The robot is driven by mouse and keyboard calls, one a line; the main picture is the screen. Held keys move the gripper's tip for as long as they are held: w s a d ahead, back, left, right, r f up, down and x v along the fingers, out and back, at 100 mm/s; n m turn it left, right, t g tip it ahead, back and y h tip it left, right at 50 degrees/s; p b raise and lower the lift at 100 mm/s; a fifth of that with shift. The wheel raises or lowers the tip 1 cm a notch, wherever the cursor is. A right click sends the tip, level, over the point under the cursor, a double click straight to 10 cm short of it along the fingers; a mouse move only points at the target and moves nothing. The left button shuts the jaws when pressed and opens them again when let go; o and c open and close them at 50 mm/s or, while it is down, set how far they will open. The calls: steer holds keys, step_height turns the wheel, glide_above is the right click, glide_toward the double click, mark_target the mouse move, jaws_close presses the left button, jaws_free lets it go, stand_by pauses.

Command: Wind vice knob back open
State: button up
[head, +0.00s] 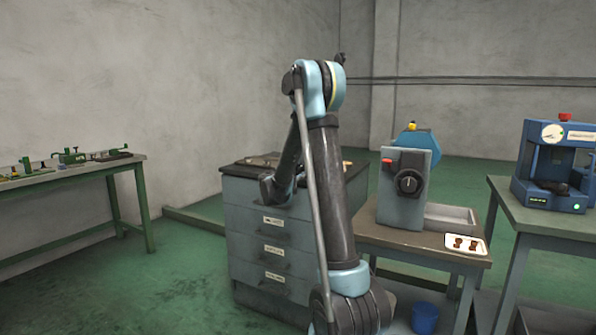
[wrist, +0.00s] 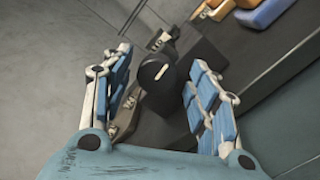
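A dark round knob (wrist: 157,76) with a pale line on its end face shows between the fingers in the wrist view. I take it for the vice knob. My gripper (wrist: 160,62) is open, with one blue-padded finger on each side of the knob. A gap shows on the left of the knob and a narrower one on the right; I cannot tell how deep the knob sits between the fingers. In the head view my arm stands in front of the drawer cabinet, and I cannot make out the gripper or this knob there.
A grey drawer cabinet (head: 270,245) stands behind my arm. Right of it, a grey machine with a black dial (head: 409,182) sits on a bench, with a white tray (head: 465,243). A blue machine (head: 553,165) is farther right. A green-legged bench (head: 75,172) stands left.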

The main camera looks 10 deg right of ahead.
steer(key=v, duration=1.2)
stand_by(0.3)
